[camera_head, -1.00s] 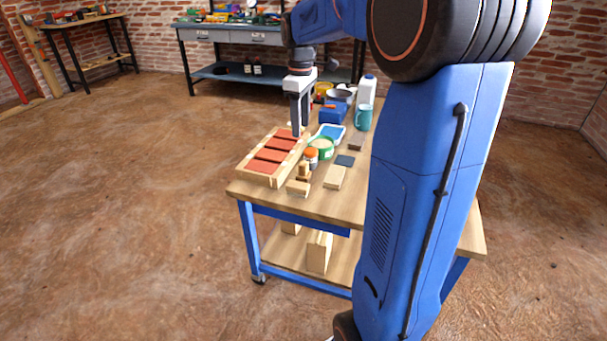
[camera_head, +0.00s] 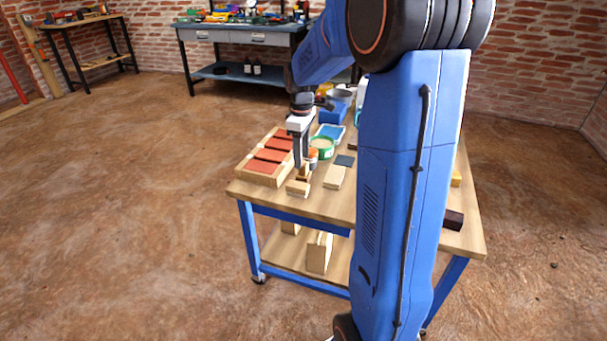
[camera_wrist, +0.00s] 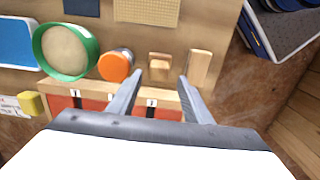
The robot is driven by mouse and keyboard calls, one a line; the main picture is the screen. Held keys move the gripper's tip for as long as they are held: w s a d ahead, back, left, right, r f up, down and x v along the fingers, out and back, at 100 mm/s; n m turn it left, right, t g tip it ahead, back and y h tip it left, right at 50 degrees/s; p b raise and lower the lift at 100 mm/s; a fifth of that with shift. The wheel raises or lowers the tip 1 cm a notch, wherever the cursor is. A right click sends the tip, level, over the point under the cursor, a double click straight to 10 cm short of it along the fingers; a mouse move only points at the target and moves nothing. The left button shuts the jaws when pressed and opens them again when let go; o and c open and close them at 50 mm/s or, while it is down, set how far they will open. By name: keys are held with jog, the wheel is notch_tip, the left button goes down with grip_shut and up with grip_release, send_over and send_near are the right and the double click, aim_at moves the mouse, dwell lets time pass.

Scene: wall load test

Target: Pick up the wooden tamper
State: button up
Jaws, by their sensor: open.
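The wooden tamper (camera_wrist: 159,67) is a small brown wooden piece with a raised top, standing on the workbench between an orange-lidded jar (camera_wrist: 116,65) and a pale wooden block (camera_wrist: 199,67). In the head view the tamper (camera_head: 304,172) is partly hidden by my gripper (camera_head: 300,162). My gripper is open and empty, pointing down. In the wrist view its fingertips (camera_wrist: 158,84) lie to either side of the tamper's line, with the tamper just beyond them. I cannot tell the exact height gap.
A wooden tray (camera_head: 258,177) with red bricks lies beside the tamper. A green tin (camera_wrist: 65,50), a dark square (camera_wrist: 82,5) and a tan textured pad (camera_wrist: 153,10) lie nearby. The workbench's front edge (camera_head: 290,208) is close to the pale block.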

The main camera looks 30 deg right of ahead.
aim_at(304, 163)
jog(key=shift+s+d+f, duration=0.1)
jog(key=shift+d+f, duration=0.05)
jog(key=shift+f, duration=1.25)
jog(key=shift+s+d+f, duration=0.1)
jog(key=shift+f, duration=1.25)
jog(key=shift+c, duration=0.6)
jog(key=c, duration=0.7)
